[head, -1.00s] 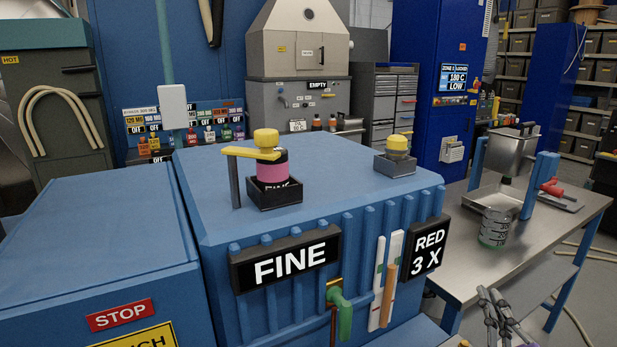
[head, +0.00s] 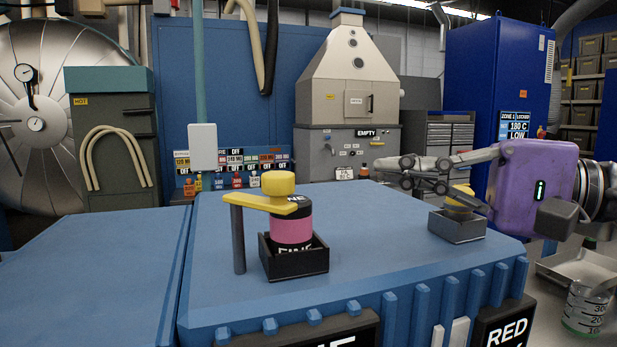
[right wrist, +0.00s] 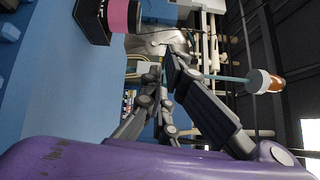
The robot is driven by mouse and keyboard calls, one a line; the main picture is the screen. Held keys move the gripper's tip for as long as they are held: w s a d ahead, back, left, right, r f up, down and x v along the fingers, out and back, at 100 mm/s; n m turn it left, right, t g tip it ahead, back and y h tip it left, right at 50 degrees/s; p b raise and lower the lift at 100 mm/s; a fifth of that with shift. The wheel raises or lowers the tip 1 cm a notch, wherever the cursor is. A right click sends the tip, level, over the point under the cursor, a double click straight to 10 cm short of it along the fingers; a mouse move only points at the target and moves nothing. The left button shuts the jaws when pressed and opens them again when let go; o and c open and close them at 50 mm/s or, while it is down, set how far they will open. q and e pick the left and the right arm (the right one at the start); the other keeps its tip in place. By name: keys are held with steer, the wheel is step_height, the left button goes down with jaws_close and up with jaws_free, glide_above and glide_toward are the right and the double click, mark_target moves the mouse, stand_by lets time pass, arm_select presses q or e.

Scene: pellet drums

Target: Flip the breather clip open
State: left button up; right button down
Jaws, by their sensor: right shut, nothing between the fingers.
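A yellow lever (head: 262,203) with a round yellow cap (head: 278,183) lies across the top of a black and pink cylinder (head: 292,232); I take this lever for the breather clip, though no label confirms it. Its left end rests at the top of a dark post (head: 238,238). The cylinder stands in a black square holder (head: 293,262). My right gripper (head: 405,172) is shut and empty, reaching in from the right with its fingers pointing left, apart from the lever. In the right wrist view, the pink band (right wrist: 124,16) shows at the top, beyond my fingers. My left gripper is out of view.
A second yellow cap (head: 461,195) in a square holder (head: 457,227) sits close beneath my right gripper, partly covered by it. The blue drum top (head: 365,240) between the two holders is clear. A scale-marked beaker (head: 588,305) stands at lower right.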

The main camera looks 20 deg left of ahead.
steer(key=shift+n, duration=0.5)
steer(key=a+p, duration=0.1)
steer(key=a, duration=0.2)
steer(key=s+a+p, duration=0.1)
steer(key=a, duration=0.2)
steer(key=s+a+p, duration=0.1)
steer(key=a+p, duration=0.1)
steer(key=a, duration=0.1)
steer(key=shift+a+f, duration=0.2)
steer(key=shift+a, duration=0.05)
steer(key=shift+s+d, duration=0.15)
steer(key=shift+s, duration=0.15)
steer(key=shift+f, duration=0.2)
